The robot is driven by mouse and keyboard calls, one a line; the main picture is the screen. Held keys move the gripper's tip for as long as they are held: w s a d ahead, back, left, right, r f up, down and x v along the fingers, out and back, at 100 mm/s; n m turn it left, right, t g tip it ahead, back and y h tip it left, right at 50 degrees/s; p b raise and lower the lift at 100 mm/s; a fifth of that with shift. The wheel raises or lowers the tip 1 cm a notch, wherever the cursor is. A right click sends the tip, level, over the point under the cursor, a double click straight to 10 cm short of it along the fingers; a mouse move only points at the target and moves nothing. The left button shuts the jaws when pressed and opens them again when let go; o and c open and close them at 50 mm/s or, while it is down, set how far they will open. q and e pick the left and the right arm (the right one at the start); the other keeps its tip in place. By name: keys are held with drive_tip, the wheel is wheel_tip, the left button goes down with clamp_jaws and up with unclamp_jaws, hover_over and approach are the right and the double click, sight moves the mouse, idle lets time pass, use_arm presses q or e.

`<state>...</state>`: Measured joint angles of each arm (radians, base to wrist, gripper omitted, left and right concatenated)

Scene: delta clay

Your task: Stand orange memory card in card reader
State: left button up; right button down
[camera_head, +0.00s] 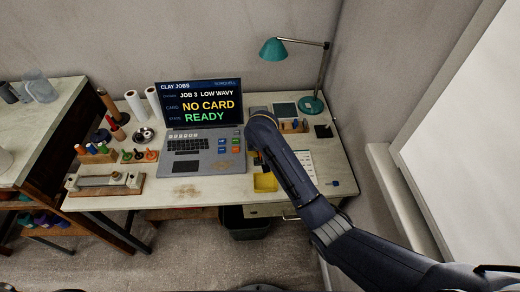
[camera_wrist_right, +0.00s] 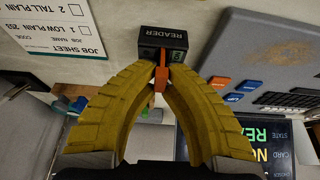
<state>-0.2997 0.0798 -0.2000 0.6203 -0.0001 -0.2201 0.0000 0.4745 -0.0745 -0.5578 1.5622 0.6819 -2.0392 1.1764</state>
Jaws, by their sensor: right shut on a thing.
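The orange memory card (camera_wrist_right: 160,80) shows in the wrist view as a small orange piece between the yellow fingertips of my right gripper (camera_wrist_right: 162,72), which is shut on it. The black block labelled READER (camera_wrist_right: 164,42) is just past the fingertips. The card's top overlaps the reader's near edge in the picture; I cannot tell whether it touches or enters a slot. In the head view my right arm hides the card and most of that area. The laptop screen (camera_head: 203,103) reads NO CARD and READY. My left gripper is not in view.
A yellow tray (camera_head: 265,182) lies at the desk's front, beside my right arm. The laptop keyboard (camera_head: 187,145) is left of the arm. A job sheet (camera_wrist_right: 60,22) lies near the reader. A teal lamp (camera_head: 312,104) stands behind. Spools and clay tools fill the left side.

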drive_tip(key=shift+f, duration=0.2)
drive_tip(key=c, duration=1)
unclamp_jaws()
drive_tip(key=shift+r, duration=3.5)
